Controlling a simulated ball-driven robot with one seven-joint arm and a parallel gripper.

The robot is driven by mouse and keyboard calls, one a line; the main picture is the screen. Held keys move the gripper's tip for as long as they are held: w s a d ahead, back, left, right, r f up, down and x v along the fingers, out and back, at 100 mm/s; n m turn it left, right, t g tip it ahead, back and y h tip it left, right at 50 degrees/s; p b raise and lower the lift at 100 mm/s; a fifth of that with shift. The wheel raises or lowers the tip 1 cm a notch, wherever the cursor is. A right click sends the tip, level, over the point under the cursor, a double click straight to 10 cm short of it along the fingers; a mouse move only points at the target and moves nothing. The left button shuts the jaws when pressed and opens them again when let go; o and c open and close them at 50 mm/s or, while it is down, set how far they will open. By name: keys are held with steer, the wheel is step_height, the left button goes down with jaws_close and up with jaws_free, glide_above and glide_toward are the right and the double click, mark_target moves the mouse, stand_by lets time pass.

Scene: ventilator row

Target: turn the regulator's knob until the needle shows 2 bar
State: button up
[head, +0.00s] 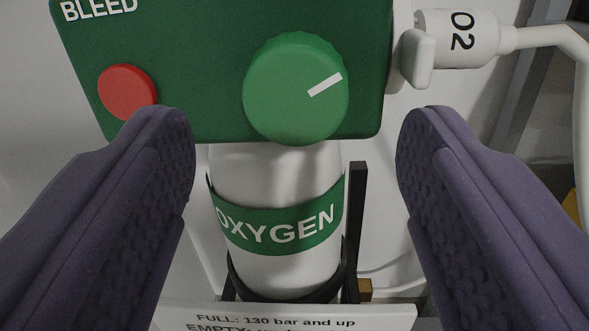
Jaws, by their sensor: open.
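The regulator (215,117) is a dark green box at the top of the head view. Its round green knob (283,109) has a ribbed edge and a white mark that points to the upper right. The gauge and its needle are not in view. My gripper (296,130) is open, with one purple finger on the left and one on the right. The knob shows in the gap between the fingertips. Neither finger appears to touch the knob, but the depth between them is hard to tell.
A red button (127,92) under the word BLEED sits near the left fingertip. A white oxygen cylinder (275,265) stands below the regulator, behind a lettered sign (385,316).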

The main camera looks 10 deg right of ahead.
steer(key=p+v, duration=0.1)
steer(key=v, duration=0.3)
steer(key=shift+s+a, duration=0.15)
steer(key=shift+s, duration=0.25)
steer(key=shift+w, duration=0.1)
